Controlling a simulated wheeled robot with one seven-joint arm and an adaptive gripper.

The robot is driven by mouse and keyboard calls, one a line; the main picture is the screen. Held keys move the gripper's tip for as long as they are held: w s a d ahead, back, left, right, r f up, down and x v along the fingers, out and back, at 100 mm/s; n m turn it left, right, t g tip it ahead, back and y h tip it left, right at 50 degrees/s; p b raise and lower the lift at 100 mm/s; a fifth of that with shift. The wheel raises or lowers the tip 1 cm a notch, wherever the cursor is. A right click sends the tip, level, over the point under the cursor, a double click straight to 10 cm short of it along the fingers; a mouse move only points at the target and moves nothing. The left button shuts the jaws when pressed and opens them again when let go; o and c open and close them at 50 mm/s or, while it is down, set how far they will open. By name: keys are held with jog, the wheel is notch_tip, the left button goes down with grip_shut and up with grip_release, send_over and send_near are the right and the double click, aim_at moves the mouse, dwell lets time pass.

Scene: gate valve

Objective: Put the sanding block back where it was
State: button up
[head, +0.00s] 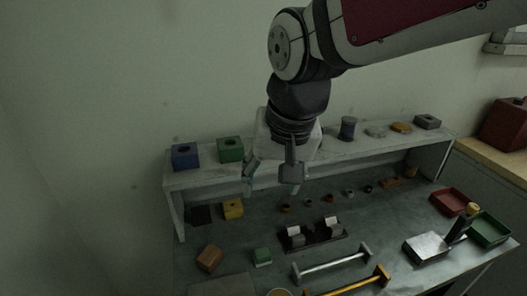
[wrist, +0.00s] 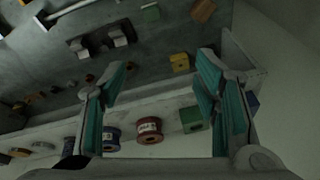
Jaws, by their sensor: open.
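No block is labelled, so I cannot tell for sure which is the sanding block. A plain brown block (head: 209,259) lies turned on the bench at the front left; it also shows at the top of the wrist view (wrist: 202,10). A small green and white block (head: 262,256) lies to its right, also in the wrist view (wrist: 150,12). My gripper (head: 271,180) is open and empty, in front of the raised shelf's middle. In the wrist view its teal-padded fingers (wrist: 163,90) are wide apart, with nothing between the pads.
The shelf (head: 200,177) carries a blue box (head: 186,156), a green box (head: 231,150), a spool (head: 347,128) and other items. A yellow block (head: 233,208) sits below it. A black holder (head: 318,238), two bar handles and red and green trays (head: 490,229) occupy the bench.

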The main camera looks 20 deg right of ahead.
jog(key=s+d+r+n+t, duration=0.2)
jog(key=s+d, duration=0.3)
jog(key=s, duration=0.4)
jog(key=shift+s+r+n, duration=0.15)
jog(key=shift+r+n, duration=0.3)
jog(key=shift+n, duration=0.35)
